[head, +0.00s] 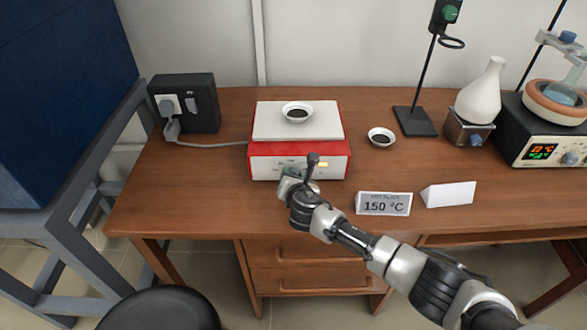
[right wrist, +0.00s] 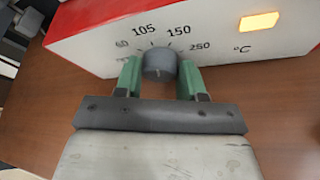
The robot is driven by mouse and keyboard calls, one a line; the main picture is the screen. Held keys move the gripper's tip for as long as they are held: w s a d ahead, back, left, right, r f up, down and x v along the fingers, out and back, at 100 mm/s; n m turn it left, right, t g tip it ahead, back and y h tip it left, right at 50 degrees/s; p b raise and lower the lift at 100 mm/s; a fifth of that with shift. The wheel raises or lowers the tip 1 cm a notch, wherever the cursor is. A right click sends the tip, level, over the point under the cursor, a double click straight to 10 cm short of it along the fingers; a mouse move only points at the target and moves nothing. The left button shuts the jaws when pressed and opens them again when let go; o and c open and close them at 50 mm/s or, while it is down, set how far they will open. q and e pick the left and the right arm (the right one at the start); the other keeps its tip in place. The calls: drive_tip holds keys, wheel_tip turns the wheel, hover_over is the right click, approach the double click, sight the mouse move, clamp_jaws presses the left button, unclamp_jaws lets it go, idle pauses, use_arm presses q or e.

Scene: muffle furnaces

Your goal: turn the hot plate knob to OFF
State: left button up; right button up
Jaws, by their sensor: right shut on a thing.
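The hot plate (head: 265,168) is a red and white box with a pale top plate, standing on the wooden desk. In the right wrist view its white front panel (right wrist: 100,50) carries a dial with 60, 105, 150, 250 and °C. The grey round knob (right wrist: 158,62) sits below these numbers. A small pale mark shows low on its face; I cannot tell which setting it points to. My right gripper (right wrist: 158,78) is shut on the knob, one green finger on each side. In the head view this gripper (head: 296,176) hides the knob. My left gripper is not in view.
An amber light (right wrist: 259,21) glows on the panel. A small dish (head: 297,113) rests on the hot plate and another (head: 381,138) on the desk. A "150 °C" sign (head: 384,204) and a white folded card (head: 448,194) stand right of my gripper. A black socket box (head: 184,100) is left.

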drive_tip(key=shift+n+h+p, duration=0.4)
drive_tip(key=shift+n+p, duration=0.2)
drive_tip(key=shift+p, duration=0.2)
drive_tip(key=o, duration=0.6)
drive_tip(key=shift+o, duration=0.2)
drive_tip(key=shift+s, duration=0.1)
drive_tip(key=p+v, duration=0.2)
drive_tip(key=v, duration=0.8)
drive_tip(key=shift+s+r, duration=0.25)
drive_tip(key=shift+s, duration=0.05)
